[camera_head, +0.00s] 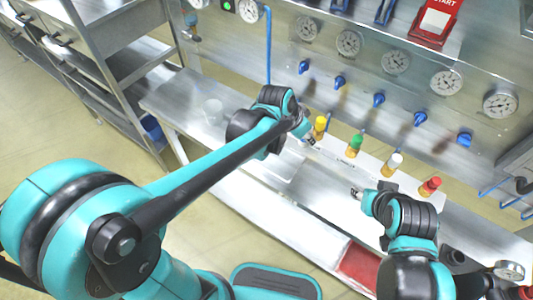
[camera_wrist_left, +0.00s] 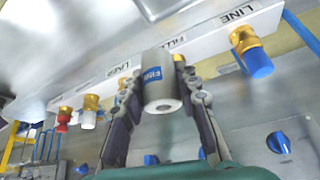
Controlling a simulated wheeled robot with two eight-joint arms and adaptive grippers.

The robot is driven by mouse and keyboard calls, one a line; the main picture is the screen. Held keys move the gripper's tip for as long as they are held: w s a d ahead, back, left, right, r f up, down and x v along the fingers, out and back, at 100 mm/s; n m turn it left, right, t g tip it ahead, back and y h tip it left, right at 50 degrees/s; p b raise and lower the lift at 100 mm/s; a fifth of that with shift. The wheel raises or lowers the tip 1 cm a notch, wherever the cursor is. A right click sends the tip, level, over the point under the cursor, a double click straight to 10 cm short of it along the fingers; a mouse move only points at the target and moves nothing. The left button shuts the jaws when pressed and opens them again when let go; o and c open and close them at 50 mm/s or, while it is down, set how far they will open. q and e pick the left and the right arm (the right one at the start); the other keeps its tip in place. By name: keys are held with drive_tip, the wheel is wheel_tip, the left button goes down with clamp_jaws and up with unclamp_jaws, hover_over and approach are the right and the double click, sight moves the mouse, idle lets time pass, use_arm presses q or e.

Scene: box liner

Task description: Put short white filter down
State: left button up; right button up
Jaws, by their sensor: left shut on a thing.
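The short white filter (camera_wrist_left: 158,85) is a white cylinder with a blue label. In the left wrist view it sits between the two fingers of my left gripper (camera_wrist_left: 160,95), which is shut on it. Behind it is the white labelled strip (camera_wrist_left: 205,40) with brass fittings. In the head view my left gripper (camera_head: 308,136) is over the bench, close to the yellow-capped fitting (camera_head: 320,124); the filter is hard to make out there. My right gripper (camera_head: 358,193) hangs over the front of the bench at the right; its fingers are too small to read.
Green (camera_head: 355,144), white (camera_head: 393,163) and red (camera_head: 431,186) capped fittings stand along the strip. Gauges and blue valves line the back panel. A red tray (camera_head: 359,264) lies below, and a steel shelf rack (camera_head: 110,45) stands at left.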

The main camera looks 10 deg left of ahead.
use_arm(q)
drive_tip(key=shift+s+d+r, duration=0.1)
drive_tip(key=shift+s+d, duration=0.05)
drive_tip(key=shift+d, duration=0.15)
drive_tip(key=shift+m, duration=0.3)
drive_tip(key=a+f+b, duration=0.1)
drive_tip(key=a+f, duration=0.1)
drive_tip(key=a, duration=0.1)
drive_tip(key=a+f+b, duration=0.1)
drive_tip(key=a+f, duration=0.1)
drive_tip(key=a, duration=0.2)
drive_tip(key=a+f+b, duration=0.2)
drive_tip(key=a, duration=0.1)
drive_tip(key=shift+w+a+f, duration=0.3)
drive_tip(key=shift+a+f, duration=0.1)
drive_tip(key=shift+f+b, duration=1.05)
drive_tip(key=shift+f, duration=0.85)
drive_tip(key=shift+f, duration=0.15)
drive_tip(key=o, duration=1)
